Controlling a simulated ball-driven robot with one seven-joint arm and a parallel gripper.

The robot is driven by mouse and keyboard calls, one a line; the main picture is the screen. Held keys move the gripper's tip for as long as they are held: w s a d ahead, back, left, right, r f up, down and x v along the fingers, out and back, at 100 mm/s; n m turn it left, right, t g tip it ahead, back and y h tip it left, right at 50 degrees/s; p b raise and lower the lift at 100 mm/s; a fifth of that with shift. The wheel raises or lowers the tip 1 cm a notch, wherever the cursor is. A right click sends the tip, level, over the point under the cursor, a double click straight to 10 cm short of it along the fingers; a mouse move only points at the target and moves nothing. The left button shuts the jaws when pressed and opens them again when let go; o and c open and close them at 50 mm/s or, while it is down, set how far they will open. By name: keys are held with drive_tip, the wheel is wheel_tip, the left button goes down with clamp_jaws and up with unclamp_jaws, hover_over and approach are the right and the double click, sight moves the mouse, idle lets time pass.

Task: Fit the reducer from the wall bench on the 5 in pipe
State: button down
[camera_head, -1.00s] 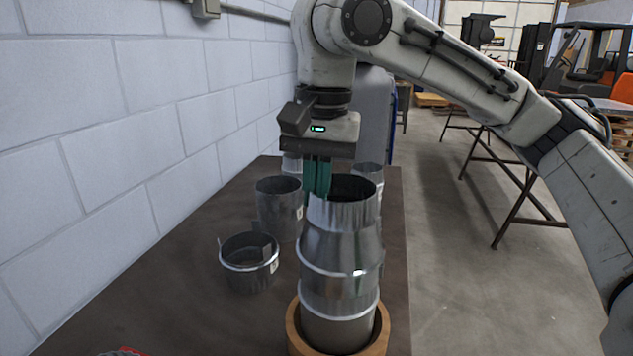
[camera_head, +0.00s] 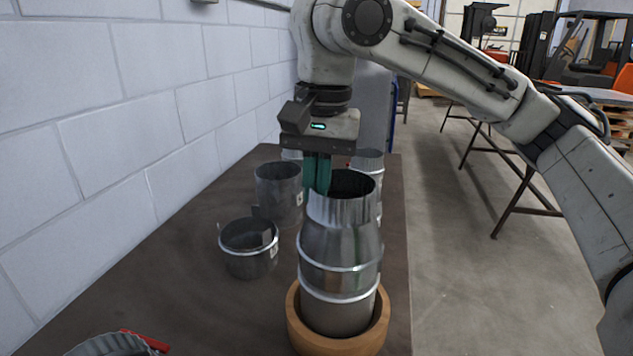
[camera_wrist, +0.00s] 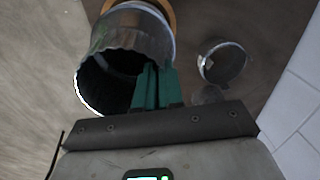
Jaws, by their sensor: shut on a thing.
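The reducer (camera_head: 345,240) is a shiny metal piece with a crimped narrow top, standing upright. It sits on a grey pipe (camera_head: 338,316), whose lower end stands in a round wooden ring (camera_head: 296,328). My gripper (camera_head: 318,190) has green fingers shut on the left side of the reducer's top rim. The wrist view also shows the fingers (camera_wrist: 154,90) on the rim of the reducer (camera_wrist: 135,28). How far the reducer overlaps the pipe is hard to tell.
A short metal collar (camera_head: 248,262) lies left of the pipe on the dark bench (camera_head: 180,270). A taller grey duct (camera_head: 278,190) stands behind it, with more ducts (camera_head: 369,162) at the back. A red-handled tool (camera_head: 145,340) is at the front left. A block wall (camera_head: 120,120) borders the left.

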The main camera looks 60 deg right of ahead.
drive_tip(key=shift+f, duration=0.55)
drive_tip(key=c, duration=1.2)
unclamp_jaws()
drive_tip(key=shift+r, duration=0.1)
drive_tip(key=r, duration=0.7)
drive_tip(key=r+p, duration=0.1)
drive_tip(key=r, duration=0.2)
drive_tip(key=shift+s+d+r, duration=0.15)
drive_tip(key=shift+s+r, duration=0.15)
